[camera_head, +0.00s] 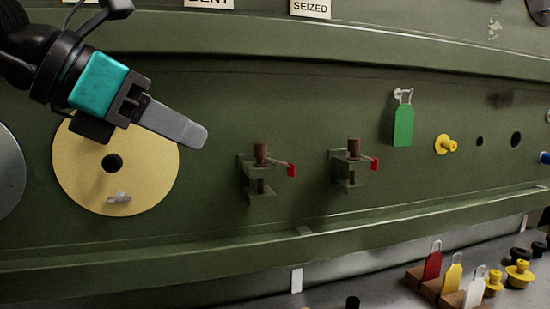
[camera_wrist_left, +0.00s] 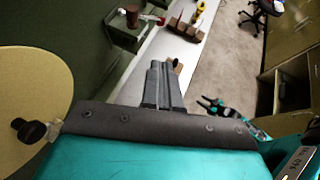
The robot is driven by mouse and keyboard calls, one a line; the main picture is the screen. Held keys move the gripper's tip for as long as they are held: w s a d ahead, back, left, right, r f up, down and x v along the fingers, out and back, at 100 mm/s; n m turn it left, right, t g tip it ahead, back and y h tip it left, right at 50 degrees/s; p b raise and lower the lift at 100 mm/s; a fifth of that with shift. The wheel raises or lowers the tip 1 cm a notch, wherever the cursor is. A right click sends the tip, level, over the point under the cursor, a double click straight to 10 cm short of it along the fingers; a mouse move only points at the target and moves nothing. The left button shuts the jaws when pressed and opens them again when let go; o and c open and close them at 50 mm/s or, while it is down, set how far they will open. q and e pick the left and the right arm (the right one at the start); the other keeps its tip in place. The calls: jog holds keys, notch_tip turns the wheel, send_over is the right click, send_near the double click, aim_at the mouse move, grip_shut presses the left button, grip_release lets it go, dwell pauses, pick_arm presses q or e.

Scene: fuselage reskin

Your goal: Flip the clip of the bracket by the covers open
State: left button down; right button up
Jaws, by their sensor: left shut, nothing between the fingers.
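Two small green brackets stand out from the green panel in the head view, a left one (camera_head: 262,190) and a right one (camera_head: 350,180). Each carries a brown knob and a clip with a red tip, at the left bracket (camera_head: 291,170) and the right bracket (camera_head: 375,164). Both clips stick out to the right. My left gripper (camera_head: 192,135) is shut and empty, left of the left bracket and apart from it, in front of the pale yellow disc (camera_head: 75,160). Its fingers also show together in the left wrist view (camera_wrist_left: 163,85). A black and teal part there may be my right gripper.
A green tag (camera_head: 403,126) hangs on the panel, with a yellow plug (camera_head: 445,144) and dark holes right of it. A ledge runs below the brackets. Red, yellow and white tags and several plugs stand on the bench at lower right.

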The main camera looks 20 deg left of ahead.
pick_arm(q)
jog(key=p, duration=0.1)
send_near(291, 169)
jog(key=x, duration=0.5)
jog(key=shift+f, duration=0.3)
jog(key=shift+w+d+f, duration=0.1)
jog(key=shift+w+d, duration=0.25)
jog(key=shift+w, duration=0.15)
jog(key=shift+d, duration=0.1)
